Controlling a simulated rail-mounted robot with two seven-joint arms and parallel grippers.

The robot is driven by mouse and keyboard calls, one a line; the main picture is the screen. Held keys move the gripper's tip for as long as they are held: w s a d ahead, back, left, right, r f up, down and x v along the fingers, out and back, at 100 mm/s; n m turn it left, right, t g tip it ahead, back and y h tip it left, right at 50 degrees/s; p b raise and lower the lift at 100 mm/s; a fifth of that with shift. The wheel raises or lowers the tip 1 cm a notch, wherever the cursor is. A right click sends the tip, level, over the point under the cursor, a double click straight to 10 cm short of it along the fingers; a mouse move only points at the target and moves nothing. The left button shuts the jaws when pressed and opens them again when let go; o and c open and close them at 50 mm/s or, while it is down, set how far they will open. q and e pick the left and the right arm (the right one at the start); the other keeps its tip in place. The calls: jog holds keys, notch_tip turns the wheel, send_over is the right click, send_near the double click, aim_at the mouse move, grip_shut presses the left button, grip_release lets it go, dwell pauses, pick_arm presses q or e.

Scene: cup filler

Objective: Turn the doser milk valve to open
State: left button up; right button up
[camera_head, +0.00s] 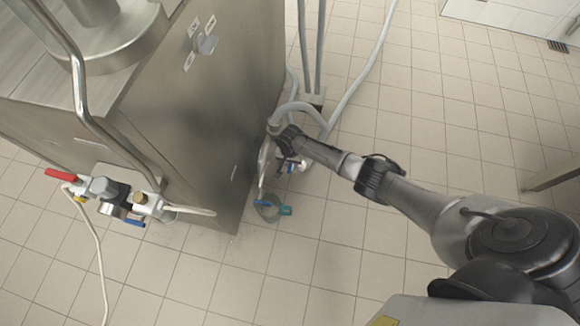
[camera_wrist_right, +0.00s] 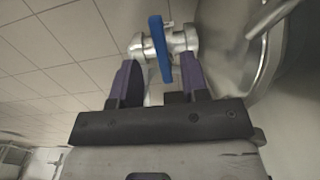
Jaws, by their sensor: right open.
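A silver valve (camera_wrist_right: 182,40) with a flat blue lever handle (camera_wrist_right: 160,50) shows in the right wrist view, just beyond my right gripper (camera_wrist_right: 159,70). The gripper is open, with one purple finger on each side of the lever. The lower end of the lever lies between the fingertips in the picture; I cannot tell whether either finger touches it. In the head view, my right gripper (camera_head: 284,161) is low beside the right side of the steel machine (camera_head: 205,110), and hides most of the valve there. My left gripper is not in view.
Grey hoses (camera_head: 360,78) run close to my right gripper. A container-like part with teal and blue pieces (camera_head: 268,208) is below it. Another fitting with a red handle (camera_head: 62,174) and a blue lever (camera_head: 134,222) is at the machine's front left.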

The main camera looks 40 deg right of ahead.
aim_at(290, 166)
notch_tip(290, 166, down, 3)
jog(key=shift+b, duration=0.8)
jog(key=shift+f, duration=0.3)
grip_shut()
